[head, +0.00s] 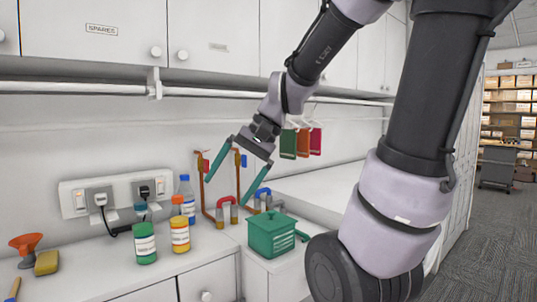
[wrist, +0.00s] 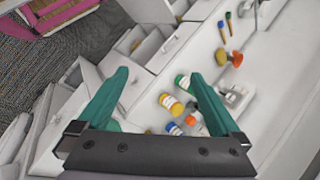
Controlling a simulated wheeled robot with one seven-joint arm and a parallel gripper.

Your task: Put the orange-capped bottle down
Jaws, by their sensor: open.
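The orange-capped bottle (head: 180,236) has a yellow-orange body with a white label. It stands upright on the white counter, and it also shows in the wrist view (wrist: 171,104), between my fingers in the picture. My gripper (head: 227,191) is open and empty, above and to the right of the bottle in the head view, apart from it. Its teal fingers (wrist: 158,75) are spread wide in the wrist view. The bottle's base is on the counter in the head view.
A green bottle (head: 145,245) stands just left, and a blue-capped bottle (head: 186,187) behind. A green lidded box (head: 271,237) is to the right. Copper pipes with valves (head: 227,206) rise by the wall.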

